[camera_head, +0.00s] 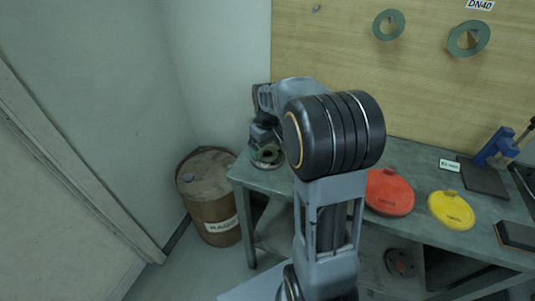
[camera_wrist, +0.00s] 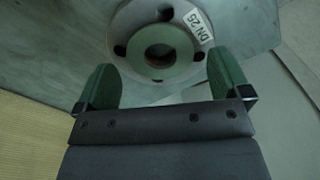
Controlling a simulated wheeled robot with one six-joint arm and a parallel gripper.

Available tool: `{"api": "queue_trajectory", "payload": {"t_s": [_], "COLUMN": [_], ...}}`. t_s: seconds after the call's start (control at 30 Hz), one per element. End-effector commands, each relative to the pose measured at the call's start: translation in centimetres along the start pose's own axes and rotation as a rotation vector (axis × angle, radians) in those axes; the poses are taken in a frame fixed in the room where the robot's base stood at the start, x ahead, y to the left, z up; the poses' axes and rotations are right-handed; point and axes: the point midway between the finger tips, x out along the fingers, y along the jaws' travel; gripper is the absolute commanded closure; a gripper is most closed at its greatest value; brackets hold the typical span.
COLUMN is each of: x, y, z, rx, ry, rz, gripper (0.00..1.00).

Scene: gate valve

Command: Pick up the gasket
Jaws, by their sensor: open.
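A green ring that looks like a gasket (camera_wrist: 182,58) lies around the bore of a round grey flange, in the upper middle of the wrist view. The flange (camera_wrist: 125,22) has dark bolt holes and a "DN 25" label. My gripper (camera_wrist: 161,75) is open, its two green fingers apart on either side of the ring's lower part in that view; nothing is between them. I cannot tell whether they touch the flange. In the head view my gripper (camera_head: 264,134) is just above the flange (camera_head: 268,158) at the bench's left end, partly hiding it. Two green rings (camera_head: 388,25) (camera_head: 469,39) hang on the board.
The grey bench (camera_head: 430,162) also carries a red disc (camera_head: 389,193), a yellow disc (camera_head: 451,210) and a blue tool (camera_head: 494,148). A rusty brown drum (camera_head: 208,195) stands left of the bench. The wooden board (camera_head: 340,50) rises behind it.

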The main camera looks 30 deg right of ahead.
Motion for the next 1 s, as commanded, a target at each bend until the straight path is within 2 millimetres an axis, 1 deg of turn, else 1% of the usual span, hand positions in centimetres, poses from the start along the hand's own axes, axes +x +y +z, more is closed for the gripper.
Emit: {"api": "queue_trajectory", "payload": {"t_s": [0.03,0.17,0.77,1.0], "x": [0.61,1.28,1.54,1.51], "y": [-0.03,-0.03,-0.04,-0.03], "z": [0.03,0.01,0.0,0.01], "rx": [0.0,0.0,0.0,0.0], "ry": [-0.002,0.0,0.0,0.0], "rz": [-0.001,0.0,0.0,0.0], "gripper": [0.05,0.05,0.05,0.28]}}
